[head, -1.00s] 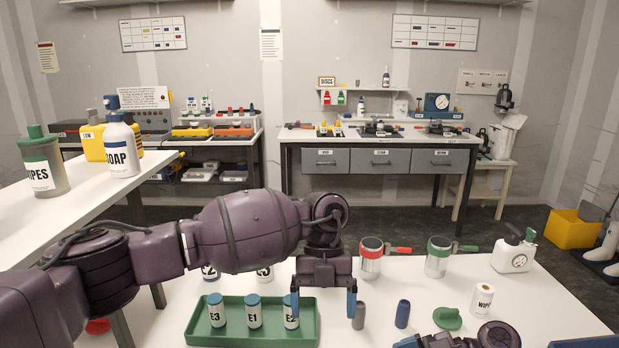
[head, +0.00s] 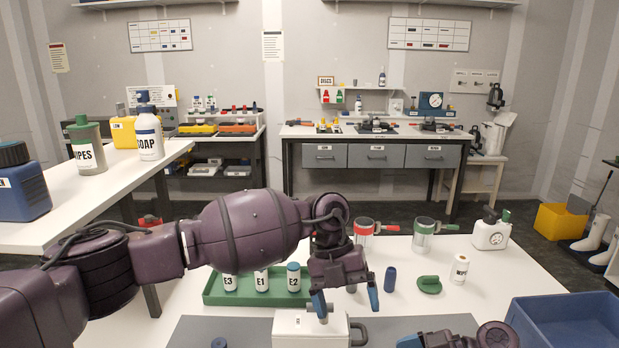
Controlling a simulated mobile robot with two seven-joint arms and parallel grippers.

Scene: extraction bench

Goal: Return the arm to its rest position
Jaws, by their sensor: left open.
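My left arm (head: 250,230) reaches in from the left across the near bench. Its left gripper (head: 347,303) points down with blue fingertips apart and nothing between them. It appears over or in front of the white box (head: 290,328) with a dark handle; I cannot tell whether they touch. A grey cylinder is partly hidden behind the gripper. Part of my right gripper (head: 438,340) shows at the bottom edge, cut off, and its jaws cannot be made out.
A green tray (head: 214,299) with bottles E3, E1 and E2 stands left of the gripper. A blue cylinder (head: 390,279), a green lid (head: 429,285), a white roll (head: 459,269) and a blue bin (head: 570,325) are to the right. A side table (head: 110,190) holds bottles.

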